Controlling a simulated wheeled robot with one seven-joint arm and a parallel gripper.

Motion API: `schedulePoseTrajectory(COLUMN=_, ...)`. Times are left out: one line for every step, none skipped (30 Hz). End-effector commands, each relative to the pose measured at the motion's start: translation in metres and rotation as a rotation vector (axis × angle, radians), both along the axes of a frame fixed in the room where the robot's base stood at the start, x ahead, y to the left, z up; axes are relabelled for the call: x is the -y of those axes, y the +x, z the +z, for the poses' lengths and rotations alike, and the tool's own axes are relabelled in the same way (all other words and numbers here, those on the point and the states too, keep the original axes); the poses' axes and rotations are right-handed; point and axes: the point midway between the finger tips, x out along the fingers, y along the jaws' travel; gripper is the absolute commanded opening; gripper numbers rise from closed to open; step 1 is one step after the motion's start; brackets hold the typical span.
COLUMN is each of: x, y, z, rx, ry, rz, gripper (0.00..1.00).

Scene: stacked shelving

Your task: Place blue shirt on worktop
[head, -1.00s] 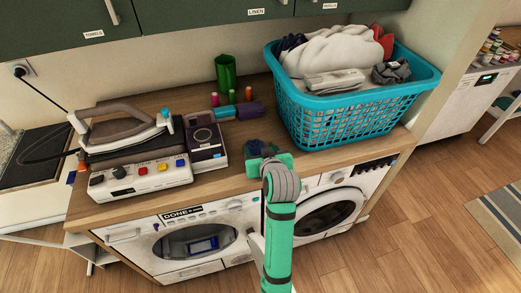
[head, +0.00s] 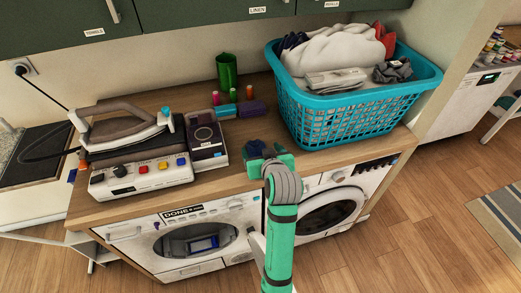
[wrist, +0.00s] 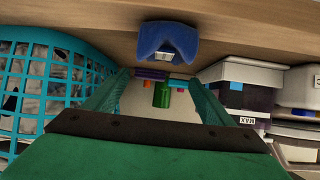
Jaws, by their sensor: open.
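The blue shirt (wrist: 167,43) is a small folded bundle with a pale label, resting on the wooden worktop (wrist: 95,18) in the wrist view, where the scene appears upside down. My gripper (wrist: 160,79) is open, its two green fingers apart, with nothing held between them. The shirt shows just beyond the fingertips, apart from both. In the head view my gripper (head: 268,158) is low over the front of the worktop (head: 232,178), between the basket and the dark box.
A teal laundry basket (head: 345,117) full of clothes stands on the right. The iron (head: 122,130) on its control unit and a dark box (head: 206,143) stand on the left. A green cup (head: 227,70) and thread spools (head: 233,96) are behind. Washing machines (head: 195,240) are below.

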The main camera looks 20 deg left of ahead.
Motion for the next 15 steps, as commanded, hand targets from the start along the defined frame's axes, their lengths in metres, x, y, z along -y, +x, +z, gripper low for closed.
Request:
schedulePoseTrajectory(x=0.004, y=-0.006, z=0.005, rx=0.002, ry=0.0, rz=-0.002, gripper=0.77)
schedulePoseTrajectory(x=0.007, y=-0.01, z=0.007, rx=0.003, ry=0.001, rz=-0.002, gripper=0.77)
schedulePoseTrajectory(x=0.01, y=-0.016, z=0.011, rx=0.003, ry=0.001, rz=-0.002, gripper=0.77)
schedulePoseTrajectory(x=0.013, y=-0.021, z=0.014, rx=0.003, ry=0.001, rz=-0.002, gripper=0.77)
schedulePoseTrajectory(x=0.015, y=-0.026, z=0.017, rx=0.003, ry=0.001, rz=-0.001, gripper=0.77)
schedulePoseTrajectory(x=0.019, y=-0.032, z=0.021, rx=0.003, ry=0.001, rz=-0.002, gripper=0.77)
schedulePoseTrajectory(x=0.021, y=-0.037, z=0.023, rx=0.002, ry=0.0, rz=0.0, gripper=0.77)
schedulePoseTrajectory(x=0.023, y=-0.042, z=0.027, rx=0.003, ry=0.001, rz=0.0, gripper=0.77)
schedulePoseTrajectory(x=0.026, y=-0.048, z=0.03, rx=0.002, ry=0.0, rz=0.003, gripper=0.77)
schedulePoseTrajectory(x=0.028, y=-0.052, z=0.033, rx=0.003, ry=0.0, rz=0.003, gripper=0.77)
schedulePoseTrajectory(x=0.03, y=-0.056, z=0.036, rx=0.003, ry=0.0, rz=0.004, gripper=0.77)
schedulePoseTrajectory(x=0.032, y=-0.061, z=0.039, rx=0.002, ry=0.0, rz=0.004, gripper=0.77)
schedulePoseTrajectory(x=0.034, y=-0.065, z=0.041, rx=0.002, ry=0.0, rz=0.004, gripper=0.77)
schedulePoseTrajectory(x=0.036, y=-0.068, z=0.042, rx=0.001, ry=-0.001, rz=0.004, gripper=0.77)
schedulePoseTrajectory(x=0.039, y=-0.072, z=0.045, rx=0.001, ry=0.0, rz=0.005, gripper=0.77)
